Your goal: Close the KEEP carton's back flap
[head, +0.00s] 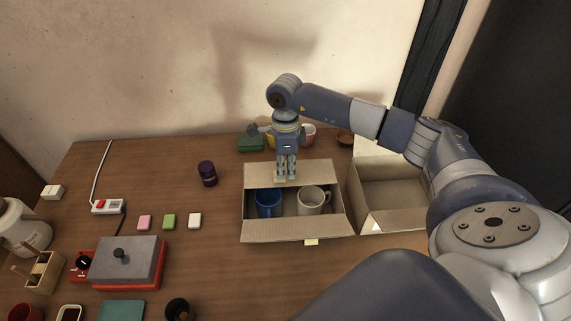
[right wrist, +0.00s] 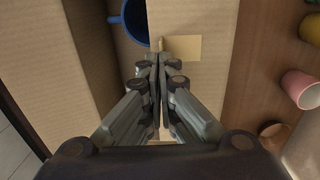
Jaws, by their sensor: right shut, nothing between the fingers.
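The cardboard carton (head: 297,231) holding a blue mug (head: 268,203) and a beige mug (head: 311,200) stands at mid-table; I cannot read its label. Its back flap (head: 316,173) is open along the far side. My right gripper (head: 286,180) points down at this flap, fingers shut and empty. In the right wrist view the fingertips (right wrist: 158,60) are by the flap's edge, beside a yellowish label (right wrist: 184,48); I cannot tell whether they touch. The blue mug (right wrist: 132,20) partly shows beside the flap there. My left gripper is out of view.
A second open carton (head: 392,193) stands close on the right, under my right arm. Cups, including a pink one (right wrist: 301,89), and a brown bowl (right wrist: 275,134) stand behind the flap. A purple jar (head: 208,173) stands left of the carton.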

